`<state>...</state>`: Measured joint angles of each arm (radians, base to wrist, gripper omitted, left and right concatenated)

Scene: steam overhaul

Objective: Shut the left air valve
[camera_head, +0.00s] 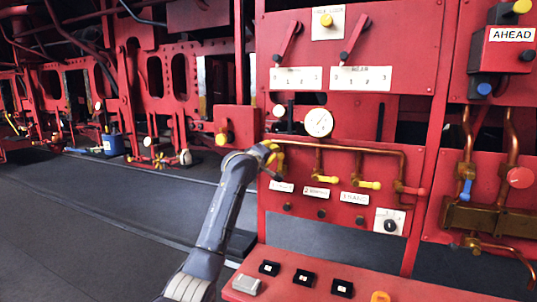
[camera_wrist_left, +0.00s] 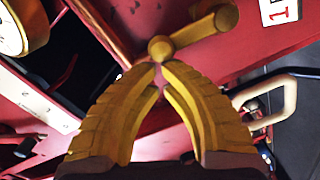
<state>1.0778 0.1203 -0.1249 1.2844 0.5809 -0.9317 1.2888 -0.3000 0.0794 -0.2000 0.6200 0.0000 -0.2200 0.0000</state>
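My left gripper (camera_head: 274,155) is at the left end of the copper pipe on the red panel, in front of the left valve, and largely hides that valve in the head view. In the left wrist view its yellow fingers (camera_wrist_left: 160,72) are drawn together at the tips, with nothing visible held between them. A yellow valve handle (camera_wrist_left: 200,30) with a round end lies just beyond the fingertips; I cannot tell whether they touch it. The middle valve (camera_head: 323,178) and the right valve (camera_head: 370,185) have yellow handles pointing right. My right gripper is not in view.
A pressure gauge (camera_head: 318,122) sits above the copper pipe (camera_head: 345,149). A sloped red console (camera_head: 325,275) with black buttons juts out below. The dark floor at left is open.

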